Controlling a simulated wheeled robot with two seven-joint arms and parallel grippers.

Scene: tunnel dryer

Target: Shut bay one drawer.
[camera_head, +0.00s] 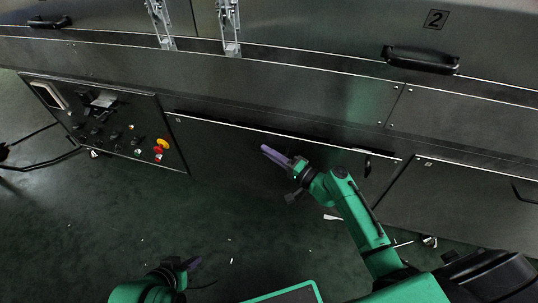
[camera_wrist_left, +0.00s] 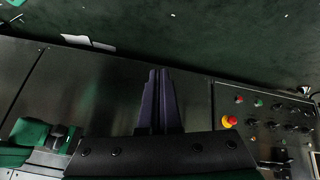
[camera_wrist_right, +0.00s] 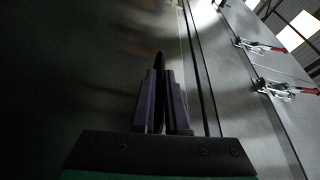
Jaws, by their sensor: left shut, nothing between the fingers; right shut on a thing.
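The bay one drawer (camera_head: 230,150) is the wide dark front panel below the machine's ledge, between the control panel and a similar panel on the right. Its pale top edge runs close under the ledge; I cannot tell how far it stands out. My right gripper (camera_head: 268,152) is at the middle of this front. In the right wrist view its fingers (camera_wrist_right: 160,88) are shut on a dark bar (camera_wrist_right: 160,62), apparently the drawer's handle, mostly hidden. My left gripper (camera_head: 192,263) is low in front, apart from the drawer, its fingers (camera_wrist_left: 158,85) shut and empty.
A control panel (camera_head: 110,120) with a red-yellow button (camera_head: 160,146) stands left of the drawer. The bay two front (camera_head: 460,205) is on the right. A black handle (camera_head: 420,60) sits above, under the "2" sign. Green floor lies open in front.

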